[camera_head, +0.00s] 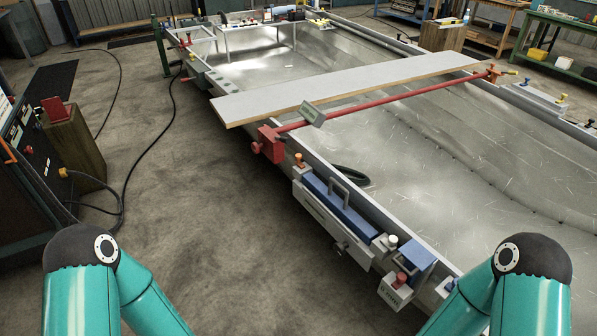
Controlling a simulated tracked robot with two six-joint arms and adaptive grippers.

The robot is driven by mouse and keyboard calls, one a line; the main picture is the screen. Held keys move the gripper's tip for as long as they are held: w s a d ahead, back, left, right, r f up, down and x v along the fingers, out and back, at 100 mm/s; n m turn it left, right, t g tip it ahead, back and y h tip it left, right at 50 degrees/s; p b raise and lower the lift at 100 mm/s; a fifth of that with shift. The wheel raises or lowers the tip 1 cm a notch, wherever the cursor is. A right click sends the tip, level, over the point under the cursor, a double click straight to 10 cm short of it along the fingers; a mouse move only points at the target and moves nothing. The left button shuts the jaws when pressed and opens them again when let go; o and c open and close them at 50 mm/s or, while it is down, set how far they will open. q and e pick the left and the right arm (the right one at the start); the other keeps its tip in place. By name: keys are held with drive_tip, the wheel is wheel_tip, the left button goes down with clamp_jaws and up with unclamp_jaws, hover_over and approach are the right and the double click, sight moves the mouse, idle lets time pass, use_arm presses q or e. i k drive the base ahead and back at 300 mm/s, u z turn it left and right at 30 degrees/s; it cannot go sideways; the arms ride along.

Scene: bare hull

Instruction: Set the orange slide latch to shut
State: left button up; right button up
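I cannot make out for certain which part is the orange slide latch. A small orange knob (299,159) stands on the near rim of the hull, just right of the red clamp (270,143). An orange lever (8,151) is on the dark panel at the left edge. Their positions, open or shut, are too small to tell. Only the teal links and black joints of my two arms show at the bottom left and bottom right. Both grippers are out of view.
The open metal hull (440,160) fills the right side. A grey plank (340,86) and a red bar (400,97) cross it. A blue box with a handle (338,205) is on its near side. Black cables lie on the floor (200,240), left of the hull.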

sight(297, 155)
drive_tip(key=z, duration=0.05)
drive_tip(key=k, duration=0.45)
drive_tip(key=u, duration=0.45)
drive_tip(key=i, duration=2.05)
drive_tip(key=z, duration=0.6)
